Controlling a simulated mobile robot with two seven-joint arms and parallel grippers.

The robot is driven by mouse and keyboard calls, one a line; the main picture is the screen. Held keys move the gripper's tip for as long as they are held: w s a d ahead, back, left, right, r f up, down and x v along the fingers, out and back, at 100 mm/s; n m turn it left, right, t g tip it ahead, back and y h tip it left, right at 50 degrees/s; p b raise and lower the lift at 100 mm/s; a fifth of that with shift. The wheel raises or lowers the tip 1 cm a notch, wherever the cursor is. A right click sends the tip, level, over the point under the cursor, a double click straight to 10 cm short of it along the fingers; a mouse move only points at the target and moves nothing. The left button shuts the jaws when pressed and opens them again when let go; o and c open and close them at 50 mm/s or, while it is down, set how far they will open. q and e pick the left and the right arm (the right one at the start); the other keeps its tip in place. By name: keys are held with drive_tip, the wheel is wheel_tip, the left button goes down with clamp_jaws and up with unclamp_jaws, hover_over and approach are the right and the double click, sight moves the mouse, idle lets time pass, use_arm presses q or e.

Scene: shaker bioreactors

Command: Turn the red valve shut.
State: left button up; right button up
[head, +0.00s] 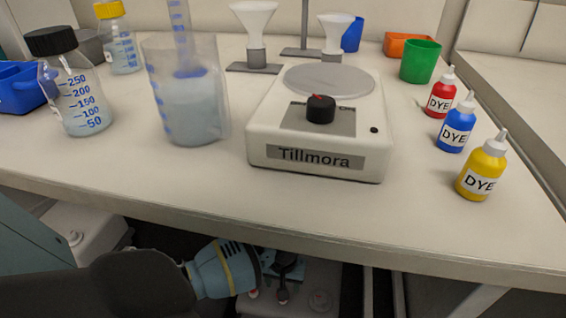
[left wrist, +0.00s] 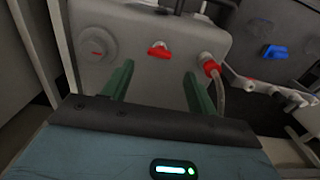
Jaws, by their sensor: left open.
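The red valve (left wrist: 160,50) is a small red handle on the front of a grey unit (left wrist: 130,35). In the left wrist view its handle lies roughly crosswise. My left gripper (left wrist: 157,82) is open and empty, with its two green fingers pointing at the unit. The valve shows between and beyond the fingertips, and I cannot tell the exact distance. In the head view my left gripper (head: 285,268) is below the bench's front edge, over the units underneath; the valve cannot be made out clearly there. My right gripper is not in view.
A red hose fitting (left wrist: 210,66) with a clear tube is right of the valve, and a round knob (left wrist: 96,42) is left. A blue valve (left wrist: 274,51) sits farther right. The bench top (head: 430,225) overhangs my left arm and holds a Tillmora stirrer (head: 260,140), glassware and dye bottles.

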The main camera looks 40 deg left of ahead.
use_arm(q)
wheel_tip(320, 180, down, 7)
drive_tip(key=b, duration=0.3)
drive_tip(key=shift+r, duration=0.2)
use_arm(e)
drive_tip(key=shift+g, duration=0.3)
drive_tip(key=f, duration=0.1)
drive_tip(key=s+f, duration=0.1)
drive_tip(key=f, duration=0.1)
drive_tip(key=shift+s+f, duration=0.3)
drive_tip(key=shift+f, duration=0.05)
use_arm(q)
drive_tip(key=shift+c, duration=0.2)
drive_tip(key=c, duration=0.9)
drive_tip(key=shift+c, duration=0.2)
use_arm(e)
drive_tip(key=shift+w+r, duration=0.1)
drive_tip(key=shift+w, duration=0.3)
